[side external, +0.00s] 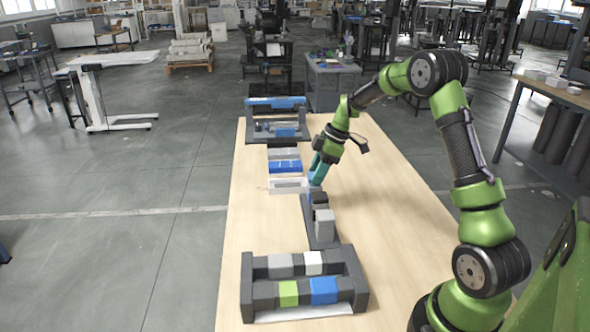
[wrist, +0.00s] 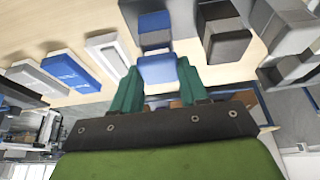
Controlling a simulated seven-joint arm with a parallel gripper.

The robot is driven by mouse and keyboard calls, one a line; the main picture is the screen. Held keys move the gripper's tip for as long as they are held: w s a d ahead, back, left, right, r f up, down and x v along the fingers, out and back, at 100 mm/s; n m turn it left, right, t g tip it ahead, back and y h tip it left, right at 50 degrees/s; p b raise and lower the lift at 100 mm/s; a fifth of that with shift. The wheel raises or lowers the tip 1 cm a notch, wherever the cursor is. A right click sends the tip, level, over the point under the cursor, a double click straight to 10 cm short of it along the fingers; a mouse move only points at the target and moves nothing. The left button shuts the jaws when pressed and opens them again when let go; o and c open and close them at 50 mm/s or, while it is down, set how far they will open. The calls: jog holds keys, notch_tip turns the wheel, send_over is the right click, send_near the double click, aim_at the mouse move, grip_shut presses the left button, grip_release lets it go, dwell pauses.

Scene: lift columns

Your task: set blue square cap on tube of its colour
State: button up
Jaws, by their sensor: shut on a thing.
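My gripper (side external: 314,178) is shut on a blue square piece (wrist: 157,69), which I take to be the blue cap. In the wrist view the teal fingers (wrist: 158,78) stand on either side of it. In the side external view only a little blue shows below the fingertips, over the far end of a dark grey holder (side external: 310,232). Which part is the blue tube is unclear.
A dark block (side external: 319,197) and grey block (side external: 325,223) stand on the holder. Grey (side external: 283,153), blue (side external: 285,167) and white (side external: 288,186) boxes lie left. A front rack (side external: 247,286) holds coloured blocks, one blue (side external: 324,290). Another rack (side external: 252,128) is behind. The table's right side is clear.

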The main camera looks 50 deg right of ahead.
jog(key=shift+f, duration=0.3)
dwell(0.8)
jog(key=o, duration=1.6)
jog(key=shift+r, duration=0.1)
jog(key=shift+r, duration=3.65)
